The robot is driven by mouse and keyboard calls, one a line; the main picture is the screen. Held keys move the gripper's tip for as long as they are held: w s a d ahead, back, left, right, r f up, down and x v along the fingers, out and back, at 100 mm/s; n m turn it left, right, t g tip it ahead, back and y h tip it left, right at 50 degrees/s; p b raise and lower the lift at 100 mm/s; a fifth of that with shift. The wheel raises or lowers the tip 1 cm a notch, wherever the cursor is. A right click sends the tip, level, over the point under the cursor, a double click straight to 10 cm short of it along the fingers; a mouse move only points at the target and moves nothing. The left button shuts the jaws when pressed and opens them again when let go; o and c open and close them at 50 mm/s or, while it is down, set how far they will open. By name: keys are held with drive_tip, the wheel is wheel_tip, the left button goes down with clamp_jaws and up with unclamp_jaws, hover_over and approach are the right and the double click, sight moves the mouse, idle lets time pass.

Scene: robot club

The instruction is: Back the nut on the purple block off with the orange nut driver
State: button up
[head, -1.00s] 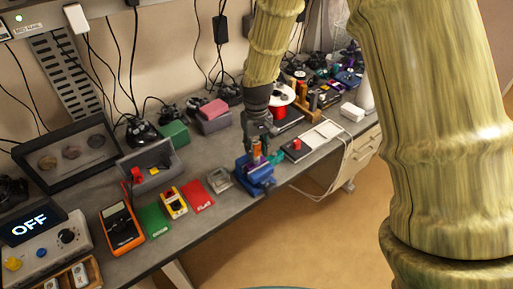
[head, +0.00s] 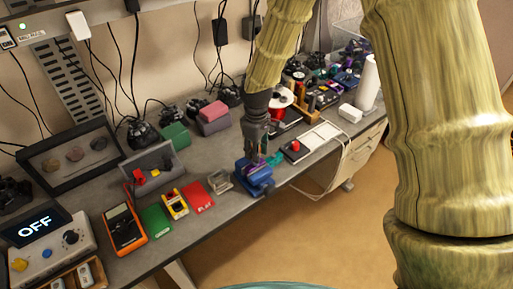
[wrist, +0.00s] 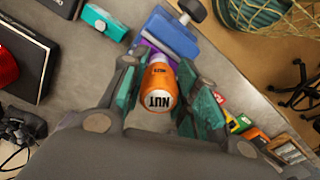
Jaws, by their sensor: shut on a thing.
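My gripper (wrist: 160,95) is shut on the orange nut driver (wrist: 159,86), whose end cap reads NUT and faces the wrist camera. In the head view my gripper (head: 259,153) points down over the blue vise (head: 254,179), with the driver mostly hidden between its fingers. In the wrist view the blue vise (wrist: 172,36) lies past the driver. A little of the purple block (wrist: 144,52) shows beside the driver, at the vise. The nut and the driver's tip are hidden, so I cannot tell whether they touch.
A teal block (head: 275,159) stands close to the vise. A red card (head: 199,197) and an orange multimeter (head: 124,230) lie to the left. The bench front edge is close.

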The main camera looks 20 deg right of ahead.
drive_tip(key=shift+s+a+f+n+p, duration=0.1)
drive_tip(key=shift+n+p, duration=0.45)
drive_tip(key=shift+n, duration=0.85)
drive_tip(key=shift+s+n+p, duration=0.1)
drive_tip(key=shift+n+p, duration=0.45)
drive_tip(key=shift+n, duration=0.85)
drive_tip(key=o, duration=1.7)
drive_tip(key=shift+w+a, duration=0.1)
